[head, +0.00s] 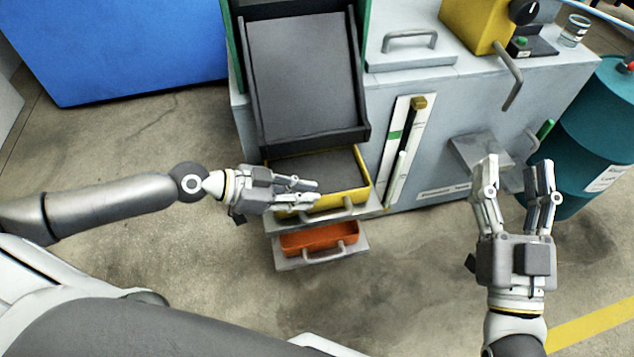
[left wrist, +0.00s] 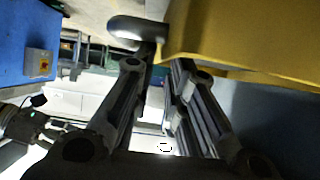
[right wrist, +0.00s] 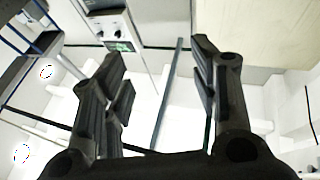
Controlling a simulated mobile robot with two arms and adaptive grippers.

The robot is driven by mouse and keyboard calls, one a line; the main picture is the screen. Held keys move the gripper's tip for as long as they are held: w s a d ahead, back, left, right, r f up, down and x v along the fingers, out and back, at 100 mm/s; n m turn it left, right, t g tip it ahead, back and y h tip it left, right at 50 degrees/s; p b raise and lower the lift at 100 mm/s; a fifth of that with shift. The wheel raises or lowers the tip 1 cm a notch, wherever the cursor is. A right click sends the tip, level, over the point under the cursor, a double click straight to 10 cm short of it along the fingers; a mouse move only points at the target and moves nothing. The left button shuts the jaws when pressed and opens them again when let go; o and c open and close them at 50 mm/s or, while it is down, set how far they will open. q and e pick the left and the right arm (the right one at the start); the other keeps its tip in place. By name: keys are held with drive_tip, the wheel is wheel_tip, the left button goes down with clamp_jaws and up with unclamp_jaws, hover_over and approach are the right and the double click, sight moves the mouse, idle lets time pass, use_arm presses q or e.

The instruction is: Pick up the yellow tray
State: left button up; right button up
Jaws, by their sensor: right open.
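The yellow tray (head: 367,190) sits in the upper grey pull-out below the dark chute of the machine. It has yellow walls and a dark inside. My left gripper (head: 316,191) is at its near left side, with the fingertips over the near rim. In the left wrist view the yellow tray (left wrist: 240,45) fills the top right, close to the tips of my left gripper (left wrist: 160,62). Those fingers are near each other; whether they hold the rim is unclear. My right gripper (head: 515,165) is open and empty, away from the tray at the right.
A grey handle (head: 343,210) stands in front of the yellow tray, near my left fingers. An orange tray (head: 318,238) sits lower in another pull-out with a handle. The dark chute (head: 305,75) rises behind. A teal barrel (head: 590,135) stands at the right. The floor in front is clear.

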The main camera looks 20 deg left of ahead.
sight(324, 196)
use_arm(q)
drive_tip(key=x, duration=0.4)
drive_tip(key=shift+w+d, duration=0.1)
drive_tip(key=shift+w+d+f, duration=0.25)
drive_tip(key=shift+d+f, duration=0.05)
drive_tip(key=shift+d, duration=0.05)
use_arm(e)
drive_tip(key=shift+w+f+g+h, duration=0.2)
drive_tip(key=shift+f+g+h, duration=0.1)
drive_tip(key=shift+f, duration=0.25)
use_arm(q)
clamp_jaws()
use_arm(e)
drive_tip(key=shift+f, duration=0.1)
use_arm(q)
drive_tip(key=shift+w+r, duration=0.1)
drive_tip(key=shift+r, duration=0.1)
drive_tip(key=shift+r, duration=0.1)
